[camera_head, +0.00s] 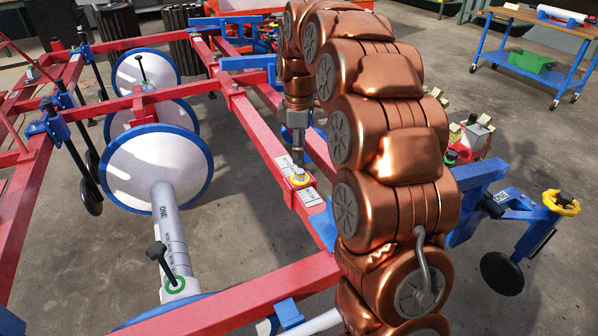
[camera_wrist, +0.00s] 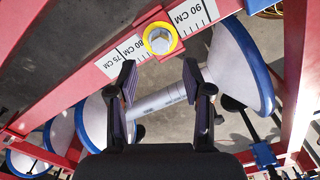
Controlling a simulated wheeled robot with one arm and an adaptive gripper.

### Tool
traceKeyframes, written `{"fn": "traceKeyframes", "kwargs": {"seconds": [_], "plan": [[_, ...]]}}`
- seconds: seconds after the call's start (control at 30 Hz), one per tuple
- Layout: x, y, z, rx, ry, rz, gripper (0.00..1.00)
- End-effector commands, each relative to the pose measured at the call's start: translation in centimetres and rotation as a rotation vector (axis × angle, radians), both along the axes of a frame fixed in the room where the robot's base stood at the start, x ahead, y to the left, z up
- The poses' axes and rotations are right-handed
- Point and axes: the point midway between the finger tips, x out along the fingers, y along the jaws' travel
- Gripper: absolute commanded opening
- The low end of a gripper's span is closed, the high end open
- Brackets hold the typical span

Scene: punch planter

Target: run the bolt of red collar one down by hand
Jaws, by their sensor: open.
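A red collar (camera_wrist: 150,16) sits around a red beam with a printed centimetre scale (camera_wrist: 195,14). A silver hex-head bolt (camera_wrist: 159,40) stands in it inside a yellow ring. The bolt also shows in the head view (camera_head: 299,174), in the middle of the frame. No number is readable on this collar. My gripper (camera_wrist: 160,78) is open and empty. In the wrist view the bolt lies beyond the fingertips, roughly centred between them and apart from them.
White discs with blue rims (camera_head: 155,172) and a grey tube marked ONE (camera_head: 170,235) lie left of the beam. A blue bracket with a yellow knob (camera_head: 562,202) is at right. A blue cart (camera_head: 530,75) stands at the back right on open floor.

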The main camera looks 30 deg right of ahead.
Motion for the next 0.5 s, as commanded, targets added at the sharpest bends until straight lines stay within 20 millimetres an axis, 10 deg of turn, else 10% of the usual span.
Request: {"fn": "traceKeyframes", "kwargs": {"seconds": [0.5], "plan": [[-0.1,0.0,-6.5,0.0,0.002,-0.002,0.5]]}}
